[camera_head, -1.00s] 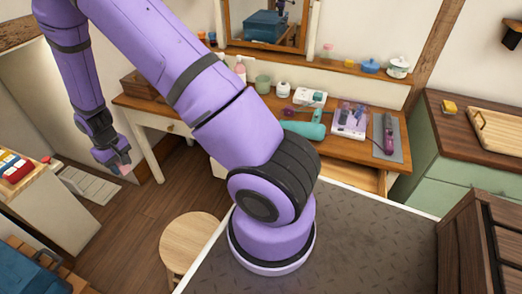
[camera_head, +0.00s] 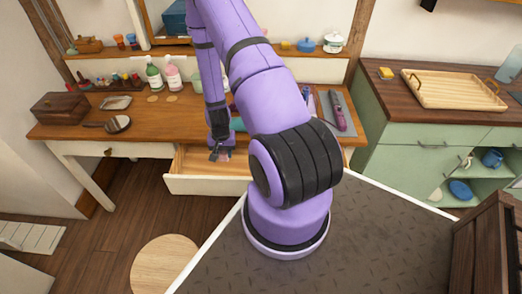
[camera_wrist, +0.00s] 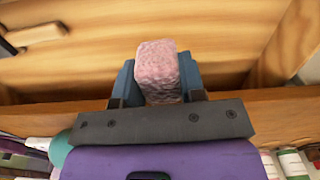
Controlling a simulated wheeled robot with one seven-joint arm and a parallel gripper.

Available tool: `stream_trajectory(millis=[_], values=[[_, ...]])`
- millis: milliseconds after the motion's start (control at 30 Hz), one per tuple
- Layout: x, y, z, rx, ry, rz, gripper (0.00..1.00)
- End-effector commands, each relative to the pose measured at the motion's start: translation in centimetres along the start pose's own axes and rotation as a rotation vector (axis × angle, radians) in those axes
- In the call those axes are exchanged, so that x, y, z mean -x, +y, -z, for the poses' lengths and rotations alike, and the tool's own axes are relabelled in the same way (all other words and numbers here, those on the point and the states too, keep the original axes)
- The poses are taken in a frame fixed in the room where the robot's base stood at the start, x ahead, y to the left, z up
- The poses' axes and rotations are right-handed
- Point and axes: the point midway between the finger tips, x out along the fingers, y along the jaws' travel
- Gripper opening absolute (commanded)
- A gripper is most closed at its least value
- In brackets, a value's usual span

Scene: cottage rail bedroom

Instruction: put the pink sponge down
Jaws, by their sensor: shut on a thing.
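The pink sponge (camera_wrist: 157,72) is a rough pale pink block between the two blue-grey fingers of my gripper (camera_wrist: 157,82) in the wrist view. My gripper is shut on it. In the head view my gripper (camera_head: 220,155) points down over the open drawer (camera_head: 205,184) of the wooden dressing table, and the sponge shows only as a small pink patch there. I cannot tell how high the sponge is above the drawer floor.
The dressing table (camera_head: 75,130) holds a wooden box (camera_head: 59,107), a hand mirror (camera_head: 117,124) and bottles (camera_head: 172,77). A round stool (camera_head: 165,264) stands in front on the floor. A green cabinet (camera_head: 400,165) with a wooden tray (camera_head: 453,90) is at right.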

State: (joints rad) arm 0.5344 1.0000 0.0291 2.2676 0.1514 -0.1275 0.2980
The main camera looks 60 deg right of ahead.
Motion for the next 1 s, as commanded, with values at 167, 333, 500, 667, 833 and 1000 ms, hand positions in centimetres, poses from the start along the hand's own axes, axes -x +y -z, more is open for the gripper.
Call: stream_trajectory(millis=[167,333,500,667,833,1000], values=[[-1.1,1.9,-0.3,-0.071,0.001,-0.005,0.15],[-3.5,2.0,-0.4,-0.075,0.0,-0.006,0.15],[-5.8,2.0,-0.3,-0.074,0.0,-0.006,0.15],[-6.7,1.9,-0.2,-0.073,0.002,-0.005,0.15],[-8.2,2.0,-0.3,-0.073,0.0,-0.006,0.15],[-10.4,2.0,-0.3,-0.073,0.001,-0.006,0.15]])
